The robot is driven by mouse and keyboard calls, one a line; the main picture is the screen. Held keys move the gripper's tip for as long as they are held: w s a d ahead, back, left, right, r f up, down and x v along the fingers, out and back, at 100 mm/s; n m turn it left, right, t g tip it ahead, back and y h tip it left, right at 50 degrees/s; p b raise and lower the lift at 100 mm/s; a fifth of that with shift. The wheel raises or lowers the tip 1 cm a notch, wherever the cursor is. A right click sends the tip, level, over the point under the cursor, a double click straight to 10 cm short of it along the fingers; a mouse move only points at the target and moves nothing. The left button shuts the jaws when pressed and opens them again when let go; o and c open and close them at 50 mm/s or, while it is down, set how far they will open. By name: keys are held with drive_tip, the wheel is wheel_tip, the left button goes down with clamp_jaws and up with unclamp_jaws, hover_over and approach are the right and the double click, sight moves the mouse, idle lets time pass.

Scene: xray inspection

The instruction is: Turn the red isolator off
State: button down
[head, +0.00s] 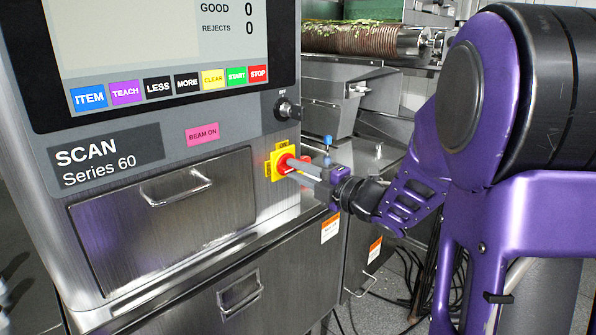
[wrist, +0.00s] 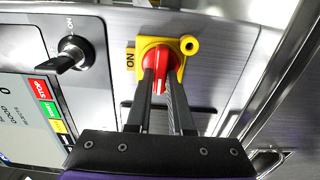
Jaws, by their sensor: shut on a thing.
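The red isolator is a red rotary handle on a yellow plate on the front of the grey machine, right of the upper drawer. In the head view the red handle (head: 284,163) is partly covered by my fingers, and the yellow plate (head: 273,168) shows around it. In the wrist view the red handle (wrist: 158,62) points along the fingers, with the yellow plate (wrist: 180,73) behind it and an "ON" label at its left. My gripper (head: 294,168) is shut on the red handle, one finger on each side; its fingertips also show in the wrist view (wrist: 160,80).
A key switch (head: 287,109) sits above the isolator. Coloured buttons (head: 160,88) run below the screen. A drawer with a handle (head: 175,187) is at the left. A metal conveyor (head: 345,95) with a roller stands behind at the right. Cables hang below.

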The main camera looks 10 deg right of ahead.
idle(0.4)
drive_tip(key=c, duration=0.8)
unclamp_jaws()
drive_tip(key=v, duration=1.7)
drive_tip(key=shift+s+d, duration=0.15)
drive_tip(key=shift+s, duration=0.05)
